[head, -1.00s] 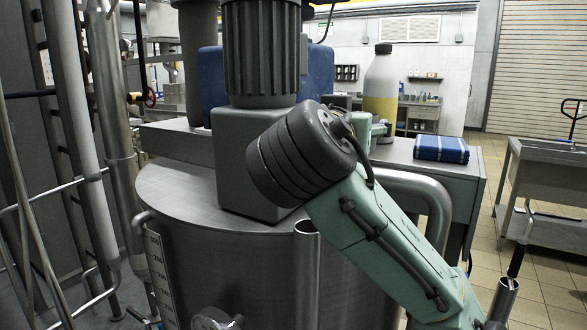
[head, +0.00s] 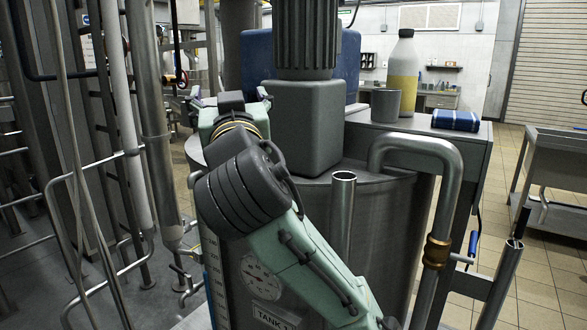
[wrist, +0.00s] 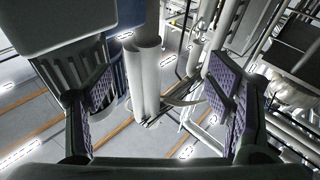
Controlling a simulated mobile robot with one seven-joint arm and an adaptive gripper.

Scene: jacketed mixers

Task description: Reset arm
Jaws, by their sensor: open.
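My arm, mint green with a dark grey joint, rises in front of the steel tank (head: 385,230) in the head view. My gripper (head: 230,98) is at the arm's far end, left of the grey mixer motor, and small in this view. In the wrist view my gripper (wrist: 165,100) shows two spread fingers with purple ribbed pads. Nothing is held between them.
The mixer motor (head: 307,40) stands on the tank close to my arm. Pipes stand at left; a bent pipe (head: 415,145) is at right. A cart (head: 560,170) stands farther right.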

